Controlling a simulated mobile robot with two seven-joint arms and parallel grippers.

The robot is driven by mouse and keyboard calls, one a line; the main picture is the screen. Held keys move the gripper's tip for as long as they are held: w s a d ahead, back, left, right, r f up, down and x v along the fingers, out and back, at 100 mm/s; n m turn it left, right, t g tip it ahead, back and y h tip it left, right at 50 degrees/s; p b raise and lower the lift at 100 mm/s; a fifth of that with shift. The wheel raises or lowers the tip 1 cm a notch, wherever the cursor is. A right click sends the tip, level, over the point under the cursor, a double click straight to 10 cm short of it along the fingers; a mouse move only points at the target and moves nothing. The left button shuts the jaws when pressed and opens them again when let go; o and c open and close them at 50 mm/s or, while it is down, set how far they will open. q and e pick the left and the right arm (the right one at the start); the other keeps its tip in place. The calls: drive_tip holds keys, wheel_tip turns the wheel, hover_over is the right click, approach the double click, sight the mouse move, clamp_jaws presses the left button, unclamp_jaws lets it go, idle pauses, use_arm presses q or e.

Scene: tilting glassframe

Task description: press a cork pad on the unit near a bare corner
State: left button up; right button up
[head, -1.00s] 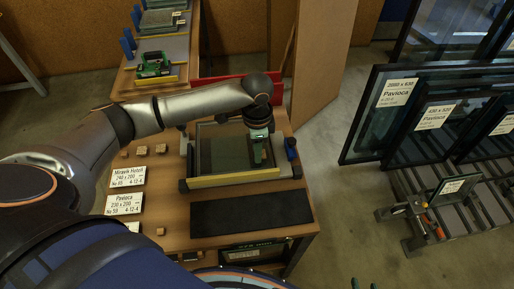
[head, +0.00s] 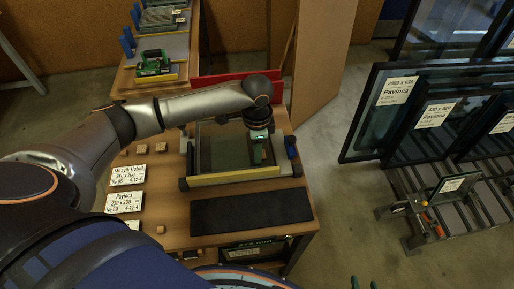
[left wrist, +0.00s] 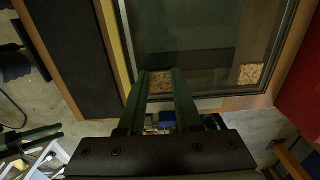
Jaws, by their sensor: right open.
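The glass unit (head: 215,150) lies flat in a frame on the bench, and its edge also shows in the left wrist view (left wrist: 210,50). My left gripper (head: 258,163) points down over its near right corner. In the left wrist view my left gripper's fingers (left wrist: 160,84) sit on both sides of a cork pad (left wrist: 161,83) and look shut on it, at or just above the glass. Another cork pad (left wrist: 250,75) lies on the far right corner. The arm hides that corner in the head view. My right gripper (head: 364,285) is open and empty at the bottom edge.
Several small cork-coloured blocks (head: 141,150) and white labels (head: 124,203) lie on the bench left of the unit. A black mat (head: 250,211) lies in front. Glass panes (head: 430,120) stand in a rack further right.

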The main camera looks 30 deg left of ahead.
use_arm(q)
drive_tip(key=o, duration=0.5)
wheel_tip(320, 180, up, 13)
drive_tip(key=shift+f, duration=0.2)
drive_tip(key=shift+c, duration=0.4)
